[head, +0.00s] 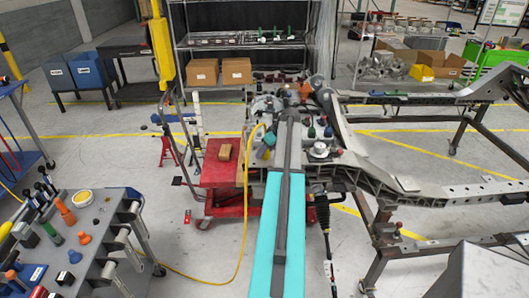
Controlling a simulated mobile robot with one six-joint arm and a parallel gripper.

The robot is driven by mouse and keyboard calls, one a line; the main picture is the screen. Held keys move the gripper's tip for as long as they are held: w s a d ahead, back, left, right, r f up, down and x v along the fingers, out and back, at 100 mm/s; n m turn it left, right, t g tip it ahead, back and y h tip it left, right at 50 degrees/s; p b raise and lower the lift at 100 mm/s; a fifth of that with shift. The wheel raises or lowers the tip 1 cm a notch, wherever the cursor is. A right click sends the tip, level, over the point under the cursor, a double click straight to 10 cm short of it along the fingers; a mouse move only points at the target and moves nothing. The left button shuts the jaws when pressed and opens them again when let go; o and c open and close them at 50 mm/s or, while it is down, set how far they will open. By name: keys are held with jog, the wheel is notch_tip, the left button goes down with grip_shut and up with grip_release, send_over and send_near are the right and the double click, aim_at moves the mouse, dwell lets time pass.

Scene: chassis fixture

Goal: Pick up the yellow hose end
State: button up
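A yellow hose (246,205) rises from the floor beside the red cart and bends over the left side of the chassis fixture (405,187). Its upper yellow hose end (260,127) appears to rest near the fixture's top, beside small coloured parts. What it touches there is too small to tell. A long dark grey link over a teal panel, seemingly my own arm, runs up the middle of the picture to the fixture. My gripper cannot be made out among the grey parts there, and nothing is visibly held.
A red cart (222,172) with a tan block stands left of the fixture. A tool bench (100,240) with several handles is at lower left. Shelving with cardboard boxes (202,72) is behind. Grey floor is open between bench and cart, crossed by the hose.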

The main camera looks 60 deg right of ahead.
dwell(0.4)
grip_shut()
jog(key=shift+r, duration=0.2)
jog(key=shift+r+b, duration=0.95)
jog(key=shift+r, duration=0.4)
jog(key=shift+s+a+r, duration=0.15)
jog(key=shift+s+r, duration=0.05)
jog(key=s+a+r+b, duration=0.1)
jog(key=s+a+b, duration=0.3)
jog(key=s+a, duration=0.5)
jog(key=s, duration=0.3)
jog(key=shift+a+r+b, duration=0.25)
jog(key=shift+a+b, duration=0.1)
jog(key=shift+b, duration=0.05)
jog(key=shift+s, duration=0.1)
